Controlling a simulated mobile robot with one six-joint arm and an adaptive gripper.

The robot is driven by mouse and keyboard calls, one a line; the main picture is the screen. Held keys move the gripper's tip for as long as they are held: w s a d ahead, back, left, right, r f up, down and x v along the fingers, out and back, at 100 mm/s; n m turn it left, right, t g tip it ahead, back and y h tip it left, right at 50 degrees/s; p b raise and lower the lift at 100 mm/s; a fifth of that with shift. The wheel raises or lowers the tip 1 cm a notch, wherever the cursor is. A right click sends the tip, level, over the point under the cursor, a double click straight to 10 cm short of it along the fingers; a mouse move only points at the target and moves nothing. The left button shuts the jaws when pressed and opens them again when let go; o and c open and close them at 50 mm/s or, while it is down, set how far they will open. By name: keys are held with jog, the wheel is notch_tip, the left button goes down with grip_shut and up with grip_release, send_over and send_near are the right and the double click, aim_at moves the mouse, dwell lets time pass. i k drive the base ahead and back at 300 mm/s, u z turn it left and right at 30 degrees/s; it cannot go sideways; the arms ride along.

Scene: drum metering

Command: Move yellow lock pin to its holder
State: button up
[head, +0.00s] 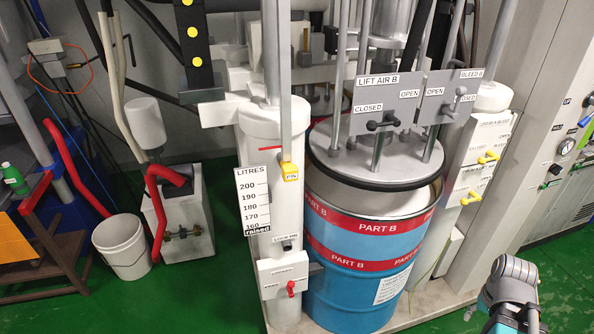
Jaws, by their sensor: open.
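The yellow lock pin (290,171), marked PIN, sits at the grey upright rod in front of the white column, left of the drum's top. Lower on the same column is a small dark fitting (287,246) under a label that seems to read LOCK PIN. It looks like the pin's holder, and I see no yellow pin in it. Part of my arm, grey and teal, shows at the bottom right, well away from the pin. My gripper's fingers cannot be made out in this view.
The blue and red PART B drum (358,275) stands under a round grey plate (372,160). A litre scale (253,200) and a red-handled valve box (285,276) are on the column. A white bucket (122,248) stands left. Green floor is open at front left.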

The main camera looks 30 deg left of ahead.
aim_at(290, 172)
jog(key=z, duration=0.05)
jog(key=k, duration=2)
jog(key=u, duration=0.5)
jog(key=i, duration=1)
